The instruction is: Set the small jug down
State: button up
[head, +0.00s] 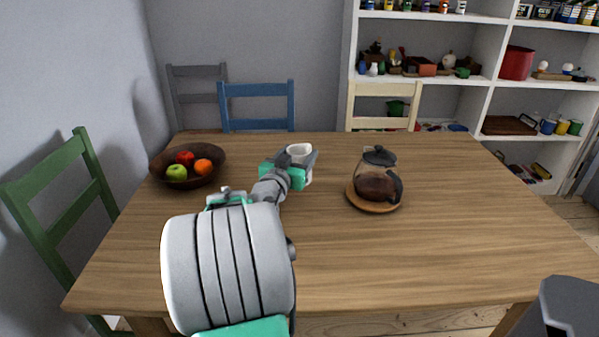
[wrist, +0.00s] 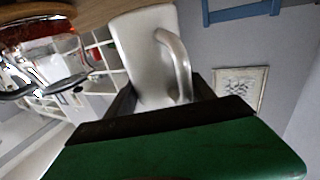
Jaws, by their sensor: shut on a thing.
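The small jug (head: 300,153) is white with a curved handle. My gripper (head: 297,162) is shut on it, over the far middle part of the table (head: 440,240). The wrist view shows the jug (wrist: 140,50) between the dark fingers, with its handle on the right side of that picture. The jug's lower part is mostly hidden by my gripper in the head view. I cannot tell whether its base touches the table.
A glass coffee pot (head: 377,180) with a dark lid stands on a round wooden trivet (head: 362,205) to the right. A dark bowl (head: 215,168) of fruit is to the left. Chairs stand around the table. The table's right side and front are clear.

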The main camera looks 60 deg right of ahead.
jog(key=shift+w+d+f, duration=0.2)
jog(key=shift+d+f, duration=0.15)
jog(key=shift+f, duration=0.1)
jog(key=shift+w+d+f, duration=0.2)
jog(key=shift+d+f, duration=0.15)
jog(key=shift+f, duration=0.1)
notch_tip(320, 180, down, 3)
jog(key=shift+w+d+f+b, duration=0.15)
jog(key=shift+b, duration=0.3)
jog(key=shift+f, duration=0.1)
jog(key=shift+f+b, duration=0.3)
jog(key=shift+b, duration=0.2)
jog(key=shift+f+b, duration=0.25)
jog(key=shift+b, duration=0.15)
